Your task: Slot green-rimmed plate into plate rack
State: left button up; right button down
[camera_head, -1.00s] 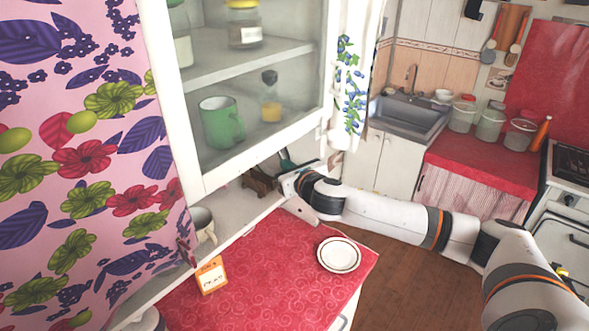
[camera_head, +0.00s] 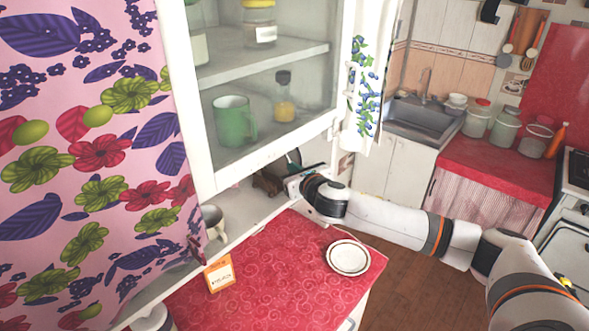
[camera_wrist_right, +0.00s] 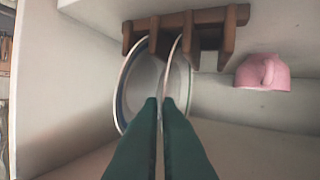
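My right gripper (camera_head: 294,181) is inside the open lower shelf of the white cabinet. Its dark green fingers (camera_wrist_right: 161,104) show in the wrist view, closed on a thin plate (camera_wrist_right: 184,66) seen nearly edge-on. The held plate's rim colour is hard to tell; a dark green edge (camera_head: 293,158) shows above the gripper in the head view. The brown plate rack (camera_head: 267,183) is just left of the gripper. In the wrist view, the rack (camera_wrist_right: 186,24) is at the top, with the held plate reaching its pegs. A blue-rimmed plate (camera_wrist_right: 121,98) stands beside it.
A pink cup (camera_wrist_right: 265,73) is beside the rack in the wrist view. A dark-rimmed white plate (camera_head: 348,257) and an orange-and-white card (camera_head: 219,274) are on the red counter (camera_head: 275,265). The cabinet's glass-fronted shelves (camera_head: 270,67) are above the arm.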

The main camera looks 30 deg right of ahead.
jog(key=c, duration=1.6)
grip_release()
jog(key=shift+o, duration=0.2)
jog(key=shift+f, duration=0.1)
jog(key=shift+s, duration=0.1)
jog(key=b+v, duration=0.3)
jog(key=v, duration=0.9)
jog(key=shift+b, duration=0.35)
